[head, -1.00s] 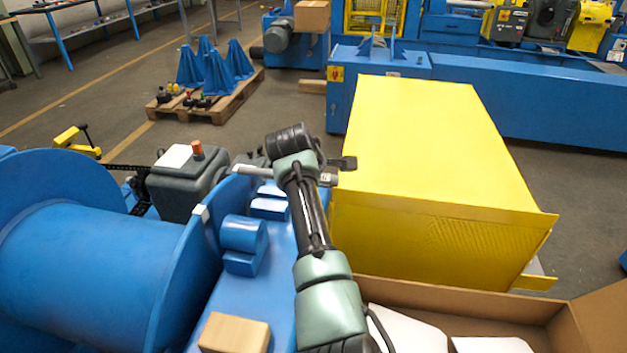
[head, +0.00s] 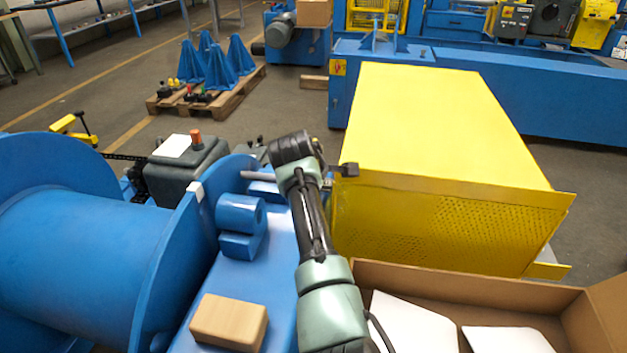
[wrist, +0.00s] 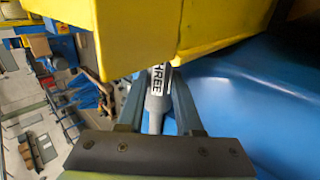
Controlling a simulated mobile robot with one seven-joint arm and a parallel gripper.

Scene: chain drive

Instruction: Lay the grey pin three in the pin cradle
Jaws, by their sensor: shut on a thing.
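In the head view one end of the pin (head: 260,176) sticks out to the left of my wrist, lying roughly level above the blue bed.
A large yellow guard (head: 430,120) stands close on the right, and its edge (wrist: 125,45) is very near the fingers. A blue drum (head: 90,270) is at left, a wooden block (head: 229,322) in front. An open cardboard box (head: 460,291) is at lower right.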

